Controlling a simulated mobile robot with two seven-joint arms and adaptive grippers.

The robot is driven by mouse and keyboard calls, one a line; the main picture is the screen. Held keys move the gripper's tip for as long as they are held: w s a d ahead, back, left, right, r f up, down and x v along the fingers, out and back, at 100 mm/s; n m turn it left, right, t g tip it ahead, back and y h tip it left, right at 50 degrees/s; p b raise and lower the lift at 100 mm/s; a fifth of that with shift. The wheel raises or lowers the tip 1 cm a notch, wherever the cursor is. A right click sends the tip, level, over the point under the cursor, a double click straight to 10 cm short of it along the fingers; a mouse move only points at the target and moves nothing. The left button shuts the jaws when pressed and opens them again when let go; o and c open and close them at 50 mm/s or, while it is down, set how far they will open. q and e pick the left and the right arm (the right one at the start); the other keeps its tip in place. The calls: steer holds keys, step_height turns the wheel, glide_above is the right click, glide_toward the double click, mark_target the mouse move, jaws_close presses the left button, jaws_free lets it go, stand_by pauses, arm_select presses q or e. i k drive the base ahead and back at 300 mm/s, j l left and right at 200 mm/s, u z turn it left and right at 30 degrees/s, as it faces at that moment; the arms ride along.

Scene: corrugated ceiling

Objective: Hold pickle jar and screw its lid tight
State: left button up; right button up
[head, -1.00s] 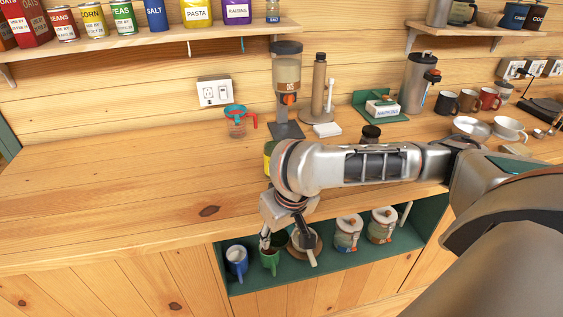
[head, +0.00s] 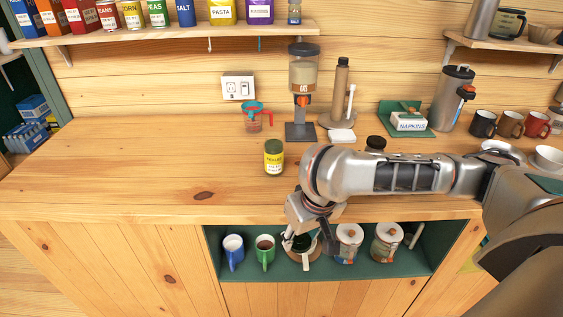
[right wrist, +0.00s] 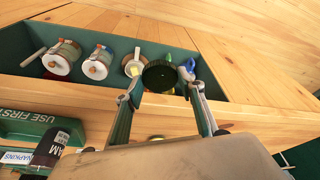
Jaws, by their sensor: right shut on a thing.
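The pickle jar (head: 274,157), with a yellow label and a dark green top, stands upright on the wooden counter, left of my right forearm. Whether its mouth is open is too small to tell. My right gripper (head: 306,241) hangs in front of the counter's front edge, below and right of the jar. In the right wrist view its two fingers (right wrist: 160,84) are shut on a round dark lid (right wrist: 160,75), held at its sides. A bit of yellow beyond the lid, mostly hidden by my wrist, may be the jar. My left gripper is not in view.
A green open shelf (head: 340,272) below the counter holds mugs, a pot and canisters, close to my right gripper. Behind the jar stand a measuring cup (head: 253,119) and a dispenser (head: 302,85). The counter's left part is clear.

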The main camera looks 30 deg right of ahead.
mark_target(273, 145)
steer(key=k+l+u, duration=0.2)
steer(key=l, duration=0.3)
steer(key=k+l+u, duration=0.15)
steer(key=k+l, duration=0.3)
